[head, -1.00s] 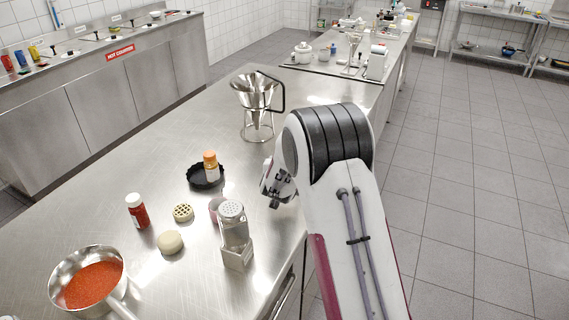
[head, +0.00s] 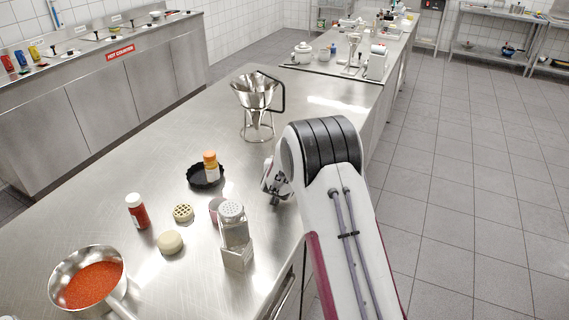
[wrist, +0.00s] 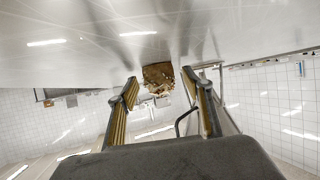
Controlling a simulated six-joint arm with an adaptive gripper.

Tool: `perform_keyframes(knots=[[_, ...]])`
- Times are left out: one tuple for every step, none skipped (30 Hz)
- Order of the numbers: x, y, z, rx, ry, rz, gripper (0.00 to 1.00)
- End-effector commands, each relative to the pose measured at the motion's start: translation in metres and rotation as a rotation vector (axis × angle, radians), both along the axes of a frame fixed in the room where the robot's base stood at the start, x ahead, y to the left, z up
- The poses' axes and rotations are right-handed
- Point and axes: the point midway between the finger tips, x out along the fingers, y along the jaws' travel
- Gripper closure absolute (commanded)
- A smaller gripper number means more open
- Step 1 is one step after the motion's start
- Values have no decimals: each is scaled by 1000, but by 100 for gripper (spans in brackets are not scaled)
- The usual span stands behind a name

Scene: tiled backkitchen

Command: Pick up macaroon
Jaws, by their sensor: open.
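Low round things that could be the macaroon stand near the front of the steel counter. A plain cream round piece (head: 171,242) lies left of the shaker. A tan round piece with a holed top (head: 183,212) lies behind it. A pinkish thing (head: 214,206) is partly hidden behind the shaker; I cannot tell which is the macaroon. My gripper (head: 275,200) is above the counter's right side, to the right of all three. In the wrist view its fingers (wrist: 165,95) are spread, open and empty. A brown lumpy thing (wrist: 158,76) shows beyond them, unclear.
A glass shaker (head: 233,225) stands close left of my gripper. A black fluted dish (head: 205,177) with an orange-capped bottle (head: 210,165), a red bottle (head: 138,211) and a pan of red grains (head: 55,265) stand further left. A metal funnel on a stand (head: 257,100) is behind.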

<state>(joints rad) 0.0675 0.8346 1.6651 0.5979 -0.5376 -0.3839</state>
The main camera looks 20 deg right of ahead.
Motion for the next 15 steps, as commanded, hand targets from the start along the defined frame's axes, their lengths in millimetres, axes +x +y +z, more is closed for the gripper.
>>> perform_keyframes(knots=[[2, -1, -2, 0, 1, 0, 50], [3, -1, -3, 0, 1, 0, 50], [4, -2, -3, 1, 2, 0, 50], [5, -2, -4, 1, 2, 0, 50], [6, -2, -4, 1, 2, 0, 50], [6, -2, -4, 1, 1, 1, 50], [6, -2, -4, 1, 1, 1, 50], [6, -2, -4, 1, 1, 1, 50], [6, -2, -4, 1, 1, 1, 50], [6, -2, -4, 1, 1, 1, 50], [6, -2, -4, 1, 1, 1, 50], [6, -2, -4, 1, 1, 1, 50], [6, -2, -4, 1, 1, 1, 50], [6, -2, -4, 1, 1, 1, 50], [6, -2, -4, 1, 1, 1, 50]])
